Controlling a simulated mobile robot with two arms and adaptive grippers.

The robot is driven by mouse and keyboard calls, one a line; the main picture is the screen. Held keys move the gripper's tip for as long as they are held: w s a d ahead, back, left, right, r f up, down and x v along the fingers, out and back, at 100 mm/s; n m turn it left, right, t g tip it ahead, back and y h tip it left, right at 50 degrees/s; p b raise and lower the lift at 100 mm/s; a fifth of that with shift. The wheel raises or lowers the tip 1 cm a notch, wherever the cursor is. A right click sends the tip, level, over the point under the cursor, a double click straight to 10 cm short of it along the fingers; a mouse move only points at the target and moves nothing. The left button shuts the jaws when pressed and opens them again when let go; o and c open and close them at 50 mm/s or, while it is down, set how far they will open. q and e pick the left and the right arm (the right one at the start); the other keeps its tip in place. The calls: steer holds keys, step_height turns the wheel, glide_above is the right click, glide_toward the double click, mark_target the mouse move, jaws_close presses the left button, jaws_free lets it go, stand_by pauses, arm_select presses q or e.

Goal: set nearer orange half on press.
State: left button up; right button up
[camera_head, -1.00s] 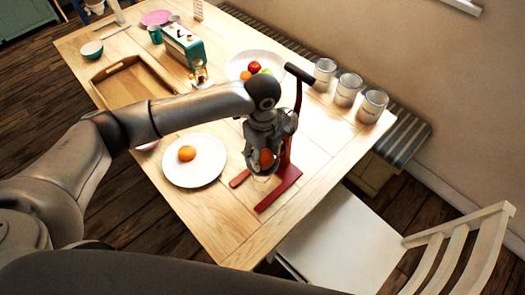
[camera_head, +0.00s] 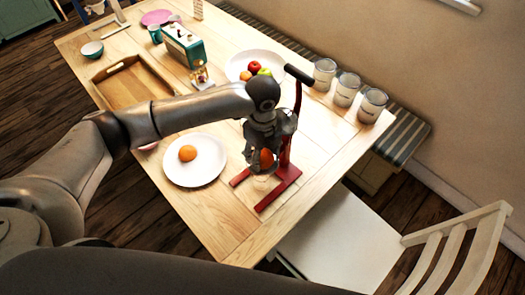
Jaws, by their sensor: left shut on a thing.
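The red press (camera_head: 287,172) with a black handle stands near the right edge of the wooden table. My left gripper (camera_head: 262,165) is at the press, pointing down, shut on an orange half (camera_head: 266,159). The gripper and arm hide part of the press, and I cannot tell whether the held half touches it. A clear glass (camera_head: 261,182) shows faintly below the held half. Another orange half (camera_head: 187,153) lies on a white plate (camera_head: 207,174) to the left of the press. My right gripper is not in view.
A fruit plate (camera_head: 234,68) lies behind the press. Several metal cans (camera_head: 347,90) line the table's right edge. A wooden tray (camera_head: 115,92) and a teal toaster (camera_head: 184,46) stand farther back. A white chair (camera_head: 345,235) is at the front right. The table's front corner is clear.

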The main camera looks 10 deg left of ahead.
arm_select(q)
steer(key=shift+r+p, duration=0.1)
steer(key=shift+p, duration=0.35)
stand_by(0.4)
steer(key=shift+f, duration=0.7)
steer(key=o, duration=0.4)
steer(key=shift+o, duration=0.2)
steer(key=shift+r, duration=0.15)
